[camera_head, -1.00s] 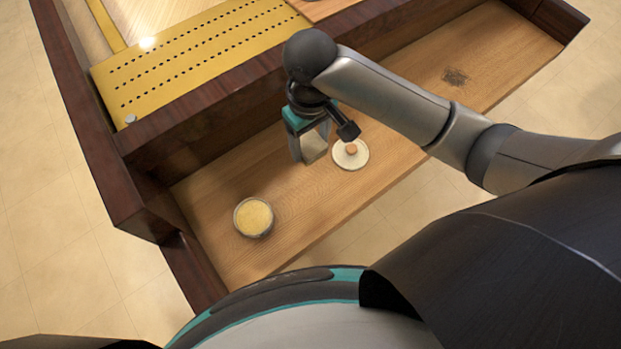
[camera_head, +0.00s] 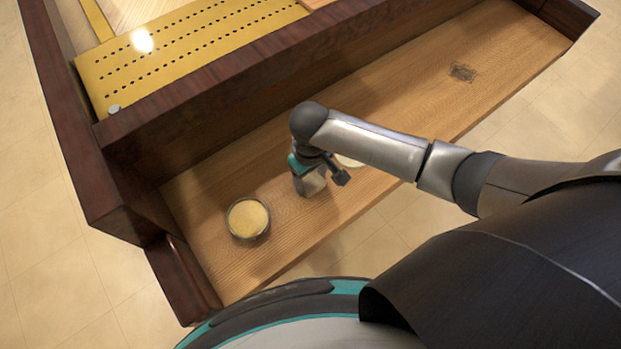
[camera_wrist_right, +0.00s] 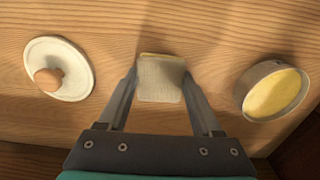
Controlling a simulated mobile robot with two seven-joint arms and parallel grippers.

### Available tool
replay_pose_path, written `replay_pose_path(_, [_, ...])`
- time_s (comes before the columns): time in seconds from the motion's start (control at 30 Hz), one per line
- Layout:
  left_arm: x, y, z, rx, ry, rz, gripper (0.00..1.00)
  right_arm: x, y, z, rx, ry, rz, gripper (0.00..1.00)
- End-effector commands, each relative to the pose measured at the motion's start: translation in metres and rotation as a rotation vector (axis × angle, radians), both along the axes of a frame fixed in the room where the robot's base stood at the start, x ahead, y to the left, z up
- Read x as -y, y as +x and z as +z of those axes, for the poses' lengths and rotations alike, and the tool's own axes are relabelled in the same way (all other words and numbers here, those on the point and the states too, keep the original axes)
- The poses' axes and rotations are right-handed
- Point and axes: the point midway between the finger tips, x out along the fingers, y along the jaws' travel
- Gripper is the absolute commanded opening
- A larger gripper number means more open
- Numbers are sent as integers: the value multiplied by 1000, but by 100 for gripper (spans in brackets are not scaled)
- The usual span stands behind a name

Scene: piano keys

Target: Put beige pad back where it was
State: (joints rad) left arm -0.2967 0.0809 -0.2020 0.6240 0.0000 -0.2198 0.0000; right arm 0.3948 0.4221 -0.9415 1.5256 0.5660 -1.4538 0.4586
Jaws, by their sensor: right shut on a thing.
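The beige pad (camera_wrist_right: 161,78) is a small pale block between the fingertips of my right gripper (camera_wrist_right: 160,84) in the right wrist view, and the gripper is shut on it. In the head view the right gripper (camera_head: 312,188) is low over the wooden shelf (camera_head: 400,115), with the pad mostly hidden by the fingers. A round tin with yellow contents (camera_head: 248,218) stands to its left; it also shows at the right of the right wrist view (camera_wrist_right: 274,91). I cannot tell whether the pad touches the wood. My left gripper is not in view.
A white round lid with a wooden knob (camera_wrist_right: 59,69) lies beside the gripper; in the head view the arm mostly covers it. A dark patch (camera_head: 463,72) marks the far shelf. A dark wooden rail (camera_head: 205,105) and gold perforated plate (camera_head: 190,45) stand behind.

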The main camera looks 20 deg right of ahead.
Motion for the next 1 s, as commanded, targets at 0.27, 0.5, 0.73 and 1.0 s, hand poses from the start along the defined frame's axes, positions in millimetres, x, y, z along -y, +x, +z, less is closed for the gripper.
replay_pose_path(0.27, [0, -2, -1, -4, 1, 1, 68, 0, 0, -2, 1, 0, 0, 14])
replay_pose_path(0.5, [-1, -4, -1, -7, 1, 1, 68, 0, 0, -5, 1, 0, -1, 80])
replay_pose_path(0.73, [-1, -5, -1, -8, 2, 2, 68, 0, 0, -5, 1, 0, -1, 96])
replay_pose_path(1.0, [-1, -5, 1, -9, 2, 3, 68, 0, 1, 2, 2, 1, 0, 96])
